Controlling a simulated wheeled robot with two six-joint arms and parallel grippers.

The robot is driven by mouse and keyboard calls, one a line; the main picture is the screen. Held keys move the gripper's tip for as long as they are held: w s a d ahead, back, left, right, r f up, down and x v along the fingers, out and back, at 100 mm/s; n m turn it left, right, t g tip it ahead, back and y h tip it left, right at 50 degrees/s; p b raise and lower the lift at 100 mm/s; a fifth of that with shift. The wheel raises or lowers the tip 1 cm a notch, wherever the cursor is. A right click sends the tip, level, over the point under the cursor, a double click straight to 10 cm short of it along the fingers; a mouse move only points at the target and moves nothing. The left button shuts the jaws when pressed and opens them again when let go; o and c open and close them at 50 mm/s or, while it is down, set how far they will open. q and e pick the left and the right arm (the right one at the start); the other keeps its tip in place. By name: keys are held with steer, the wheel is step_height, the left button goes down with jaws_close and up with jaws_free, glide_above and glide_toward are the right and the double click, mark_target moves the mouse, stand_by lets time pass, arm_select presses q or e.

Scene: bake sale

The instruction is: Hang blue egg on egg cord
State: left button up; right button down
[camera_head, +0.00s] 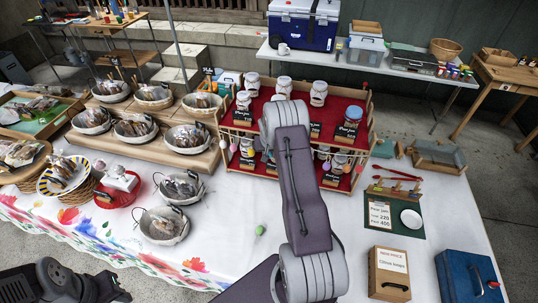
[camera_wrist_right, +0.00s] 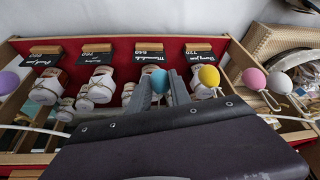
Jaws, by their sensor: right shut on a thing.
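My right gripper (camera_wrist_right: 160,92) is shut on the blue egg (camera_wrist_right: 159,79), whose top shows between the fingertips in the right wrist view. It is at the front of the red jar stand (camera_head: 263,110). In the head view my right arm hides most of this gripper (camera_head: 267,156). The pale egg cord (camera_wrist_right: 288,118) runs along the stand front. A yellow egg (camera_wrist_right: 208,76) is right of the held egg, with a pink egg (camera_wrist_right: 254,77) farther right. I cannot tell whether the held egg's loop touches the cord. Only dark links of my left arm show, at lower left.
Jars with black price labels (camera_wrist_right: 207,49) stand close behind the gripper. A green egg (camera_head: 260,230) lies on the white tablecloth (camera_head: 230,255). Baskets stand left of the stand; a wooden box (camera_head: 390,275) and blue case (camera_head: 468,278) are at front right.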

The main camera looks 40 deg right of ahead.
stand_by(0.4)
steer(key=c, duration=1.1)
jaws_free()
steer(key=shift+r, duration=0.4)
steer(key=b+v, duration=0.2)
steer(key=v, duration=0.6)
steer(key=shift+s+a, duration=0.15)
